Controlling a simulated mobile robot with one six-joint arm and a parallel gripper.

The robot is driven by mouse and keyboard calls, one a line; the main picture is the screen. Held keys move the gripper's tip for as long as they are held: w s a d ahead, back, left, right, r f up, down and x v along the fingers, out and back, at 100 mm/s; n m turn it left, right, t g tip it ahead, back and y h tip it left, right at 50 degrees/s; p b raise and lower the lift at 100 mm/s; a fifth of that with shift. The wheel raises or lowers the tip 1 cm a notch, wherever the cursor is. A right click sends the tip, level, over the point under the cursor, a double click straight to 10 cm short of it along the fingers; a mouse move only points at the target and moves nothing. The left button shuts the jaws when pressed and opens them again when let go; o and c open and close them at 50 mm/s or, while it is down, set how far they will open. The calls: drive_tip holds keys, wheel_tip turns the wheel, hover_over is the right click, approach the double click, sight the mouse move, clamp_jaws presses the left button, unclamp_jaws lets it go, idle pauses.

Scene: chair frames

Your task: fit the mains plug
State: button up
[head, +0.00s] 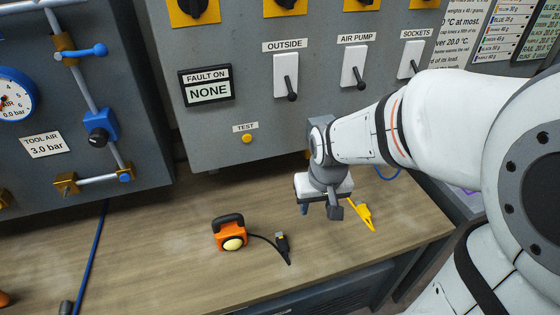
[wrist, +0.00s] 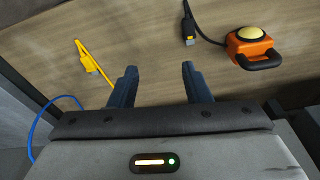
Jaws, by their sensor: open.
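An orange work lamp (head: 230,233) with a black handle and cream lens sits on the wooden bench. Its black cord ends in a dark plug-like piece (head: 283,246) lying on the bench. The lamp (wrist: 252,50) and the cord end (wrist: 188,32) also show in the wrist view. A yellow piece (head: 363,214) with a thin tip lies to the right, and it is at the left in the wrist view (wrist: 88,58). My gripper (head: 320,209) is open and empty above the bench, between the cord end and the yellow piece; it shows in the wrist view (wrist: 159,78).
A grey panel (head: 225,115) with switches labelled OUTSIDE, AIR PUMP and SOCKETS stands behind the bench. Its display (head: 207,88) reads FAULT ON NONE. An air unit (head: 85,155) stands at the left. A blue cable (wrist: 38,122) lies near the yellow piece.

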drive_tip(key=w+a+f+n+g+p, duration=0.1)
drive_tip(key=w+a+f+p, duration=0.15)
drive_tip(key=a+f, duration=0.4)
hover_over(283, 244)
drive_tip(key=shift+n+g, duration=0.4)
wheel_tip(283, 244, down, 7)
drive_tip(key=shift+d+f, duration=0.1)
wheel_tip(283, 244, down, 8)
drive_tip(key=b, duration=0.5)
drive_tip(key=shift+f, duration=0.15)
drive_tip(key=c, duration=0.8)
drive_tip(key=shift+r+p, duration=1.55)
drive_tip(key=shift+r, duration=1.1)
drive_tip(key=shift+c, duration=0.2)
